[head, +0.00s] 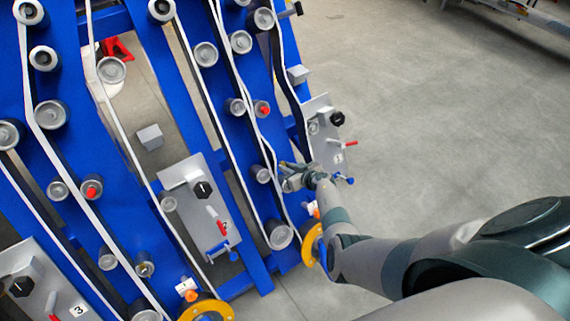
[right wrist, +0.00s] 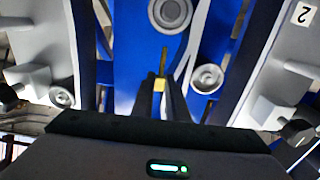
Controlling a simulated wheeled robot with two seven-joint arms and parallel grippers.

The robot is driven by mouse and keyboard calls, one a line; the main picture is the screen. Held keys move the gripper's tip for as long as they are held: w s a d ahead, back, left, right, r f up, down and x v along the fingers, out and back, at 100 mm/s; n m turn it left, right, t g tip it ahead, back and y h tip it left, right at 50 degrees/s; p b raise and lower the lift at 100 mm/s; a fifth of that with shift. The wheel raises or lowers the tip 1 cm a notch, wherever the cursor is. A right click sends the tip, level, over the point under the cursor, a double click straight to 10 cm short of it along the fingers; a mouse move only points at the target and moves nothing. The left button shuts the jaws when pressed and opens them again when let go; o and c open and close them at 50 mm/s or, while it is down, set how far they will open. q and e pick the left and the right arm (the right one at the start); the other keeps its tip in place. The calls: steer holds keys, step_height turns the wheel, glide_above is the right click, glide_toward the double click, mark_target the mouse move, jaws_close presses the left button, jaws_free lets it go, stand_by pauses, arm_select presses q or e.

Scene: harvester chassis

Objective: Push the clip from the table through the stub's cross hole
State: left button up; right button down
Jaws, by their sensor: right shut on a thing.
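My right gripper (head: 285,176) reaches in over the right side of the blue chassis (head: 262,275). It is shut on the clip (right wrist: 160,84), a small yellow piece with a thin dark prong pointing away from the fingers in the right wrist view. In the head view the clip is too small to make out. A grey round stub (right wrist: 208,78) stands just right of the clip, apart from it. Another grey stub (right wrist: 170,12) is farther up. No cross hole can be made out, and I cannot tell which stub is meant. My left gripper and the table are not in view.
White belts run over several grey rollers (head: 278,235). Grey panels with black knobs and red levers stand close by, one numbered 2 (head: 202,205) and one at the right edge (head: 322,135).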

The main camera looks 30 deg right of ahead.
steer(key=shift+s+f+b, duration=0.15)
steer(key=shift+s+f, duration=0.15)
steer(key=shift+f, duration=0.25)
steer(key=shift+s+f+b, duration=0.15)
steer(key=shift+s+f, duration=0.15)
steer(key=shift+f, duration=0.2)
steer(key=shift+p, duration=0.55)
stand_by(0.3)
steer(key=shift+f, duration=0.15)
stand_by(0.4)
steer(key=shift+s+d+f+b, duration=0.1)
steer(key=shift+s+f+b, duration=0.35)
steer(key=shift+f, duration=0.3)
steer(key=shift+s+d+f+b, duration=0.1)
steer(key=shift+s+f+b, duration=0.4)
steer(key=shift+f, duration=0.25)
steer(key=shift+s+d+f+b, duration=0.1)
steer(key=shift+s+f+b, duration=0.35)
steer(key=shift+f, duration=0.3)
steer(key=shift+s+f, duration=0.1)
steer(key=c, duration=1.7)
jaws_free()
steer(key=shift+o, duration=0.2)
